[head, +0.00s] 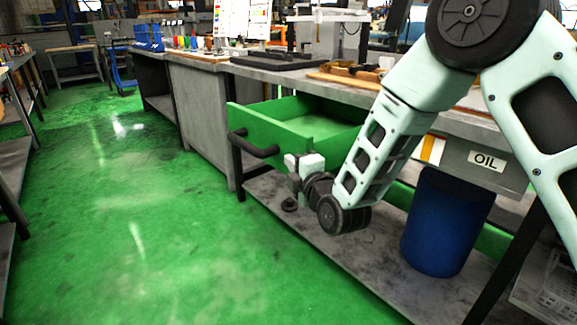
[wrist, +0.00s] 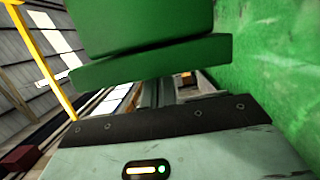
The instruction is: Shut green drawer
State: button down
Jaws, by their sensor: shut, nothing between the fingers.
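The green drawer (head: 262,125) is pulled out from under the grey workbench, with its empty inside showing. A dark bar handle (head: 253,145) is on its front. My gripper (head: 304,164) is low beside the drawer, just below its near side wall and to the right of the handle. It looks shut and holds nothing. In the wrist view, green panels of the drawer (wrist: 150,62) fill the upper middle, close to the camera, and partly cover the view past my gripper. I cannot tell whether the gripper touches the drawer.
The workbench top (head: 215,62) runs along the right, with a wooden board (head: 345,78) on it. The green floor (head: 120,220) at left is clear.

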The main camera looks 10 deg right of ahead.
aim_at(354, 138)
jog(key=w+d+b, duration=0.1)
jog(key=w+d, duration=0.3)
jog(key=d, duration=0.2)
jog(key=w+d+b, duration=0.1)
jog(key=w+d, duration=0.4)
jog(key=d, duration=0.2)
jog(key=w+d+b, duration=0.1)
jog(key=w+d, duration=0.3)
jog(key=d, duration=0.2)
jog(key=shift+w+d+b, duration=0.15)
jog(key=shift+d+b, duration=0.2)
jog(key=shift+a, duration=0.1)
